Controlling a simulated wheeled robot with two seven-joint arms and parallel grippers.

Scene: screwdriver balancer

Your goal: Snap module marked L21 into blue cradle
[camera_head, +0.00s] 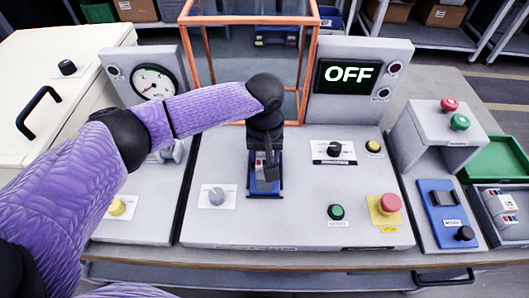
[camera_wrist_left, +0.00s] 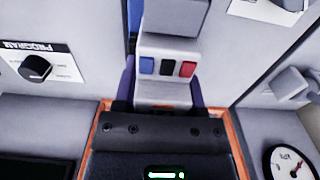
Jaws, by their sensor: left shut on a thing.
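My left gripper (camera_head: 268,170) points down over the blue cradle (camera_head: 265,194), in the middle of the sloped grey panel. It is shut on a pale grey module (camera_head: 259,160), which the fingers partly cover. In the left wrist view the module (camera_wrist_left: 167,88) shows a row of blue, black and red marks. A strip of the blue cradle (camera_wrist_left: 133,14) shows beside it. The module is at the cradle, but I cannot tell whether it is fully seated. No L21 marking is readable. My right gripper is not in view.
The display (camera_head: 346,76) reads OFF. An orange frame (camera_head: 249,20) stands behind the panel. Knobs and buttons, including a red mushroom button (camera_head: 391,203), surround the cradle. At the right are a container with similar modules (camera_head: 499,205) and a green tray (camera_head: 497,160).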

